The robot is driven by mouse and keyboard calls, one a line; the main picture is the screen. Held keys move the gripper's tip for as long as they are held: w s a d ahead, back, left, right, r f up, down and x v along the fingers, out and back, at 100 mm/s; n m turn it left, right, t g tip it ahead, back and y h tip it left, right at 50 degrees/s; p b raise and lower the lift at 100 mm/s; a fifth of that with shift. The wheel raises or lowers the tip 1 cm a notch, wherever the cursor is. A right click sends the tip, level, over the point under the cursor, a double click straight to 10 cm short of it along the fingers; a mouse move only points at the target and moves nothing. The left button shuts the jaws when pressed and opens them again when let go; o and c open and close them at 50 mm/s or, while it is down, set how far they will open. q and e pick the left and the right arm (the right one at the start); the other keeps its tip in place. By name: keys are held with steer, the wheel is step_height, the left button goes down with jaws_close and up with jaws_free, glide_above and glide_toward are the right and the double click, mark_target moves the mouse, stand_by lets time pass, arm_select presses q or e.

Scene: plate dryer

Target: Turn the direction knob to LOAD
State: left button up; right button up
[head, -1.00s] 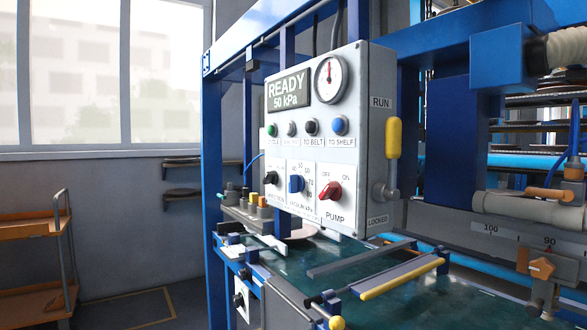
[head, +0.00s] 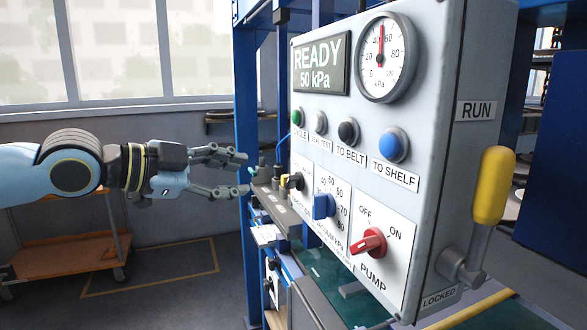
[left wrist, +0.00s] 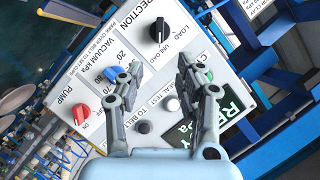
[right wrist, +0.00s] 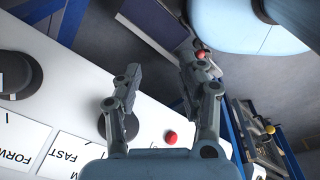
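The direction knob (head: 291,181) is black and sits at the left edge of the control panel, partly squeezed by the slanted view. In the left wrist view the black knob (left wrist: 160,29) shows clearly, with LOAD and UNLOAD printed beside it; I cannot tell for sure which one it points at. My left gripper (head: 244,174) is open and empty, to the left of the panel and apart from the knob. In the left wrist view its fingers (left wrist: 160,70) are spread in front of the panel, with the knob beyond them. My right gripper (right wrist: 160,68) is open and empty, outside the head view.
The blue vacuum knob (head: 323,206) and red pump knob (head: 369,242) sit right of the direction knob. Push buttons, including a blue one (head: 393,145), line up above. A yellow-handled lever (head: 491,187) is on the panel's side. Another panel with a red button (right wrist: 171,137) is near my right gripper.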

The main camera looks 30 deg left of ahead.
mark_target(288, 181)
arm_select(q)
steer(key=x, duration=0.9)
steer(key=shift+w+d+b, duration=0.1)
steer(key=shift+w+b, duration=0.2)
steer(key=shift+w+d+f, duration=0.25)
steer(key=shift+w, duration=0.2)
steer(key=shift+w+f, duration=0.1)
arm_select(e)
steer(key=shift+s+a+f, duration=0.1)
steer(key=shift+s+f, duration=0.2)
steer(key=shift+s, duration=0.15)
arm_select(q)
steer(key=shift+c, duration=0.4)
jaws_close()
